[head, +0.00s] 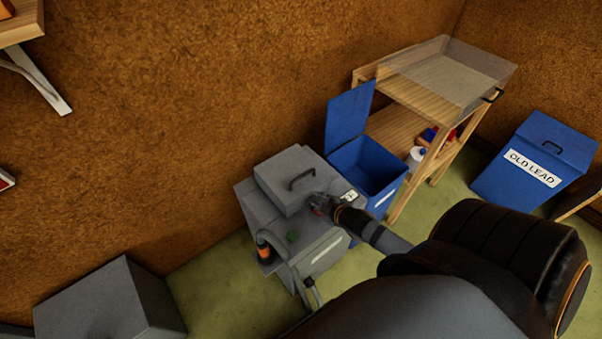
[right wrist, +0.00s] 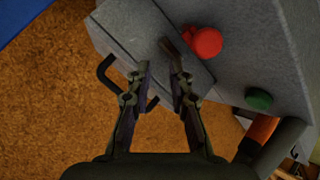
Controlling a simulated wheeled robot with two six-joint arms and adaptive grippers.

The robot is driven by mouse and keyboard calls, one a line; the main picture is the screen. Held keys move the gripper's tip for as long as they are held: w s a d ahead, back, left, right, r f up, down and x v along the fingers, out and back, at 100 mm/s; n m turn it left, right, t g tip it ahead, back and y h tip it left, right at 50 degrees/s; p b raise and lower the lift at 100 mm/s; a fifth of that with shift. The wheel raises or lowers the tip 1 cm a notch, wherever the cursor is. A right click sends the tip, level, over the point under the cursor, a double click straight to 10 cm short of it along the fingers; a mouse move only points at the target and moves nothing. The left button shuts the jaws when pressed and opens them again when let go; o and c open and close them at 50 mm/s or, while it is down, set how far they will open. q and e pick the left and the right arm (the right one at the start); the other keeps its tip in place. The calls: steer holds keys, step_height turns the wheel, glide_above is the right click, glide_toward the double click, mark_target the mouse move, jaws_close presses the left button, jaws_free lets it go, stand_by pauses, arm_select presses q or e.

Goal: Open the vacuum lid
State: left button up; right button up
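The vacuum (head: 318,252) is a grey box against the wall, and its raised grey lid (head: 280,190) is closed with a dark bar handle (head: 302,178) on top. My right gripper (head: 321,203) is at the vacuum's top, beside the lid and near the red button. In the right wrist view my right gripper (right wrist: 160,70) is open with a gap between its fingers. The dark handle (right wrist: 106,72) shows left of the fingers, partly hidden behind one of them. The red button (right wrist: 207,42) is beside the right fingertip; contact is unclear. My left gripper is not in view.
A green button (head: 292,237) and a hose with an orange part (head: 264,246) are on the vacuum's front. An open blue bin (head: 372,165) stands right beside it. A wooden rack (head: 400,125) and a blue OLD LEAD bin (head: 535,160) are farther right. A grey box (head: 105,305) is lower left.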

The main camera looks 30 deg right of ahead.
mark_target(303, 176)
steer(key=d+r+n+t+y, duration=0.45)
steer(key=n+y, duration=0.35)
steer(key=n, duration=0.5)
steer(key=shift+g, duration=0.45)
steer(key=b+x, duration=0.4)
steer(key=x, duration=0.1)
steer(key=shift+w+a+r, duration=0.1)
steer(key=shift+w+a, duration=0.15)
steer(key=shift+w, duration=0.05)
steer(key=x, duration=0.3)
steer(key=shift+w+a+r+b, duration=0.15)
steer(key=shift+w+r+b, duration=0.05)
steer(key=shift+w+b, duration=0.15)
steer(key=shift+w+a+f, duration=0.1)
steer(key=shift+w+a, duration=0.15)
steer(key=shift+w, duration=0.25)
jaws_close()
